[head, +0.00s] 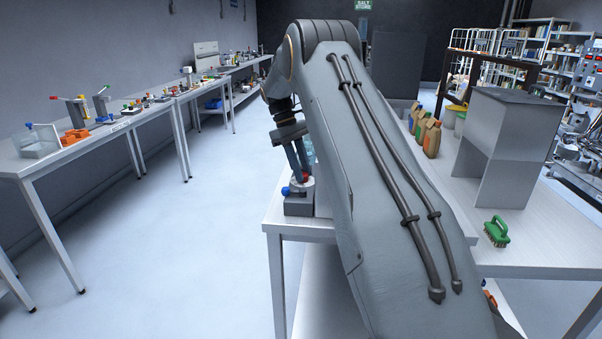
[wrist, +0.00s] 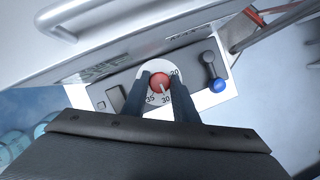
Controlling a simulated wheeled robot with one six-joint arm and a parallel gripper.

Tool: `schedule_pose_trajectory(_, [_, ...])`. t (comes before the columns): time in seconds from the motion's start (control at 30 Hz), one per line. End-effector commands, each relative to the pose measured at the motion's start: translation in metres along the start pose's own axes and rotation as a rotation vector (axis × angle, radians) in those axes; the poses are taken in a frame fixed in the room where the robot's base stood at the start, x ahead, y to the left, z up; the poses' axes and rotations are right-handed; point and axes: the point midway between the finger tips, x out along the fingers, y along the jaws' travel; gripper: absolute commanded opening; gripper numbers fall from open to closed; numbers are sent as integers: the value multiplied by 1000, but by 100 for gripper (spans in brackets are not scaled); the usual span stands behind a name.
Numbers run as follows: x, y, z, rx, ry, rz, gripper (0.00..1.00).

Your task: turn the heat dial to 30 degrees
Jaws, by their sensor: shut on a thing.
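The heat dial (wrist: 158,67) is a white disc with a red knob (wrist: 158,79) on a grey control box. Numbers 20, 30 and 35 show on its rim. A short white mark on the knob points down, toward about 30; the exact setting is hard to read. My gripper (wrist: 161,86) has a finger on each side of the knob and is shut on it. In the head view my gripper (head: 299,160) reaches down to the control box (head: 299,207) at the table's left edge; the dial is mostly hidden there.
A lever with a blue ball (wrist: 218,85) sits close to the right of the dial in the wrist view. Benches with tools (head: 60,160) line the left wall.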

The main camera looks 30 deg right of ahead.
Motion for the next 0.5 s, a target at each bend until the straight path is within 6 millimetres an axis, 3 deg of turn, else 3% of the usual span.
schedule_pose_trajectory(0.5, [-1, 1, 1, 73, 2, -28, 4])
